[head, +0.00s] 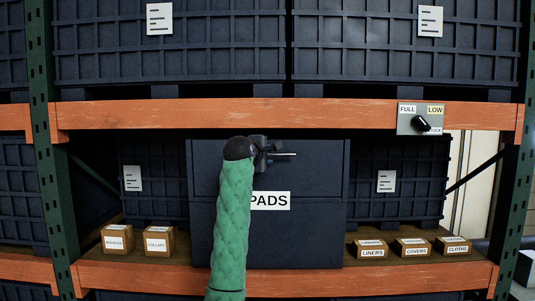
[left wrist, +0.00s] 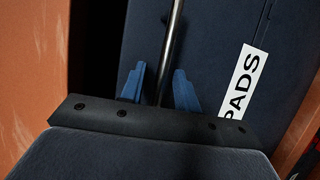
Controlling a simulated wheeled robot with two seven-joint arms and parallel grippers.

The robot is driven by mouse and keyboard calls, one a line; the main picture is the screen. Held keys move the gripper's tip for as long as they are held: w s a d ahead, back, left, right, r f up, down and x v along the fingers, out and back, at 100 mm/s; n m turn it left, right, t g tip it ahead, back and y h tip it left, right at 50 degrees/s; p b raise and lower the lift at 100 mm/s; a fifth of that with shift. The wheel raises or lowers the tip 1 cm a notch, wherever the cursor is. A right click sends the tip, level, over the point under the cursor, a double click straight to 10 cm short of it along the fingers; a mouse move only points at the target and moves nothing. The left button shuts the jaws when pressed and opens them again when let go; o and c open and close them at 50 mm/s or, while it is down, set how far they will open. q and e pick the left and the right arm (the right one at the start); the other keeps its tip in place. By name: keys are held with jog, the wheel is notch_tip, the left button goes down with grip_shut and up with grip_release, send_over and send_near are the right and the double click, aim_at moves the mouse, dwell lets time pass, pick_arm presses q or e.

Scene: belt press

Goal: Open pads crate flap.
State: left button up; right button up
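The dark blue pads crate (head: 300,235) stands in the middle of the shelf, with a white PADS label (head: 270,201) on its front. Its upper front panel, the flap (head: 320,172), looks closed and flush above a horizontal seam. A grey metal bar handle (head: 287,155) crosses the flap. My left gripper (head: 264,152) is at the handle, its green-sleeved arm hiding part of the crate and label. In the left wrist view, the handle bar (left wrist: 172,40) runs between my two blue fingers (left wrist: 159,75), with a gap visible beside it. My right gripper is out of view.
Small labelled boxes stand left (head: 117,238) and right (head: 371,248) of the crate. An orange beam (head: 300,113) runs above it, carrying a FULL/LOW switch plate (head: 408,124). Another orange beam (head: 150,280) runs below. Other dark crates (head: 400,165) stand behind and beside it.

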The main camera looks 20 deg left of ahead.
pick_arm(q)
jog(key=shift+c, duration=0.4)
grip_shut()
jog(key=shift+f, duration=0.1)
